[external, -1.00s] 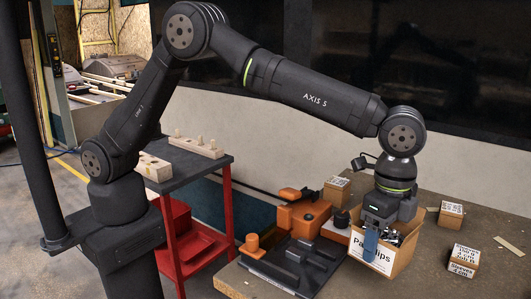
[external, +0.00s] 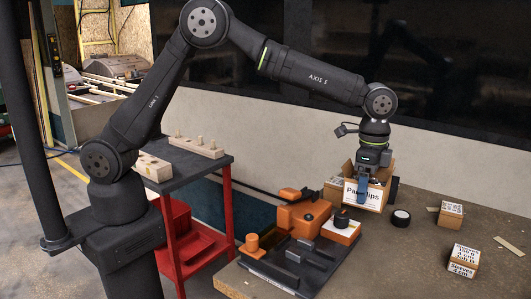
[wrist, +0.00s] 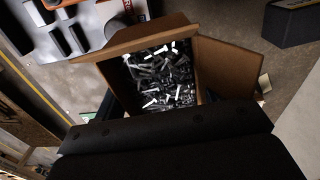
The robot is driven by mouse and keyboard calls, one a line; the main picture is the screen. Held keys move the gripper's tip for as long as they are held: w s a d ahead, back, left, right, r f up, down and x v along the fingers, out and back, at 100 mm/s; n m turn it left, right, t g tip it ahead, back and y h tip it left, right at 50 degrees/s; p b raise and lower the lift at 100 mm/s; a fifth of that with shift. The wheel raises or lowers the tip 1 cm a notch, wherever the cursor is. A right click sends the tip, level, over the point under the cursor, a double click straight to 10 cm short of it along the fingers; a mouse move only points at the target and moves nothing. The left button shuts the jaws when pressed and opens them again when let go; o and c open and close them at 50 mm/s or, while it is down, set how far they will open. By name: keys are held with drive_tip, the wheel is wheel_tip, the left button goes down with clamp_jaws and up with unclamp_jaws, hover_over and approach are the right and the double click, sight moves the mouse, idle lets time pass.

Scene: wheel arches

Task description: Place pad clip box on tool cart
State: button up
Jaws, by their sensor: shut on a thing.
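The pad clip box (external: 357,193) is an open cardboard box with a white printed label, held above the workbench in the external view. In the wrist view the box (wrist: 203,70) has its flaps up and is full of small dark and silvery clips. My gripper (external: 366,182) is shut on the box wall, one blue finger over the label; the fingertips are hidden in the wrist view. The tool cart (external: 228,161) is a red frame with a dark top, standing left of the bench.
Pale wooden blocks with pegs (external: 196,147) lie on the cart top. An orange and grey fixture (external: 303,215) stands on the bench between cart and box. Small labelled boxes (external: 463,261) and a black-and-white roll (external: 400,217) lie to the right.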

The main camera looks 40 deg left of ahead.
drive_tip(key=w+a, duration=0.3)
drive_tip(key=w+a+n, duration=0.1)
drive_tip(key=w+a, duration=0.2)
drive_tip(key=w, duration=0.1)
drive_tip(key=w+a+n, duration=0.1)
drive_tip(key=w+a, duration=0.2)
drive_tip(key=shift+w+a+f, duration=0.15)
drive_tip(key=shift+a+f, duration=0.1)
drive_tip(key=w+a+f+n, duration=0.15)
drive_tip(key=w+a, duration=0.35)
drive_tip(key=a, duration=0.7)
drive_tip(key=w+a+n, duration=0.3)
drive_tip(key=w+a, duration=0.2)
drive_tip(key=a, duration=0.7)
drive_tip(key=w+a+f+n, duration=0.1)
drive_tip(key=w+a+n, duration=0.3)
drive_tip(key=a, duration=0.9)
drive_tip(key=n, duration=0.6)
hover_over(163, 155)
drive_tip(key=f, duration=0.8)
drive_tip(key=shift+d, duration=0.35)
drive_tip(key=shift+a+f, duration=0.35)
drive_tip(key=shift+a, duration=0.15)
drive_tip(key=shift+f, duration=1.95)
drive_tip(key=shift+f, duration=0.1)
